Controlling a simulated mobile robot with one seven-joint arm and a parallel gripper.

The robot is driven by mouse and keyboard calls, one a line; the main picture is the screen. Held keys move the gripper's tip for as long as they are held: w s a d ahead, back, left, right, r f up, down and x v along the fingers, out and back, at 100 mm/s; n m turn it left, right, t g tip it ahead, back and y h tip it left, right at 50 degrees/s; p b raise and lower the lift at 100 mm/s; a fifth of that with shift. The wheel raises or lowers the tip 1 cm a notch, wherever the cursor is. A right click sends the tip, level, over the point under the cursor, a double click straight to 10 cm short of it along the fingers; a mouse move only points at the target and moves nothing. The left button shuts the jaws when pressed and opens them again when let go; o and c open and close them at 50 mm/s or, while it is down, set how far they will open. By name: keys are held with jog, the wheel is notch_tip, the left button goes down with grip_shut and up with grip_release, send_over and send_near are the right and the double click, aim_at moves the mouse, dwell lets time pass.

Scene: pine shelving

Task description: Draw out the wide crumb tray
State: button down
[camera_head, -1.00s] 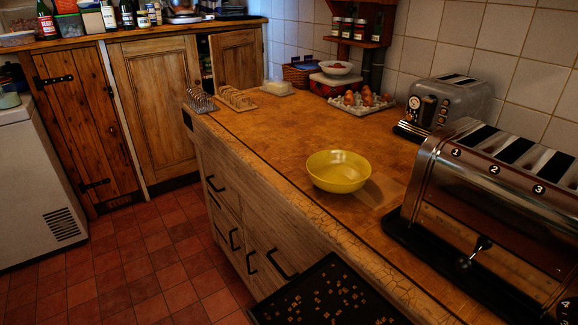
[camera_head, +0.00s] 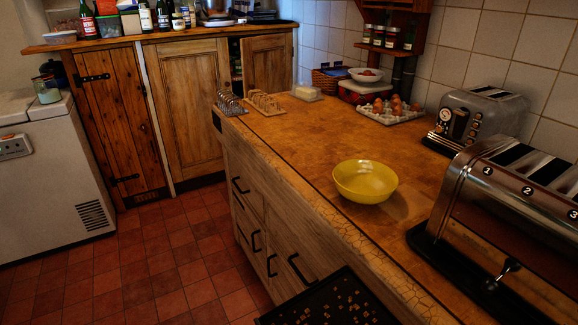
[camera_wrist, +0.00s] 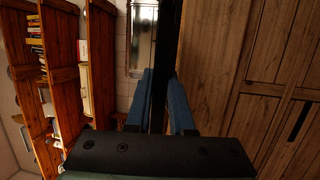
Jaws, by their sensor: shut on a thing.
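The wide crumb tray (camera_head: 345,285) is black and flat, with crumbs scattered over it. In the head view it juts past the counter's front edge at the bottom, and its near part is cut off by the frame. The large chrome toaster (camera_head: 535,205), numbered 1, 2 and 3 on top, stands on the counter at the right. My gripper (camera_wrist: 164,100) shows in the wrist view, with blue fingers shut on a thin black edge (camera_wrist: 164,60) of the tray. My gripper is outside the head view.
A yellow bowl (camera_head: 365,182) stands on the counter (camera_head: 320,145) left of the toaster. A smaller toaster (camera_head: 480,118), egg tray (camera_head: 390,110) and toast racks (camera_head: 266,103) stand farther back. Drawer handles (camera_head: 300,270) stick out below the counter. The tiled floor (camera_head: 180,265) at left is clear.

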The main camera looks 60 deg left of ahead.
jog(key=shift+r+p, duration=3.35)
jog(key=shift+r, duration=0.2)
jog(key=shift+f, duration=0.1)
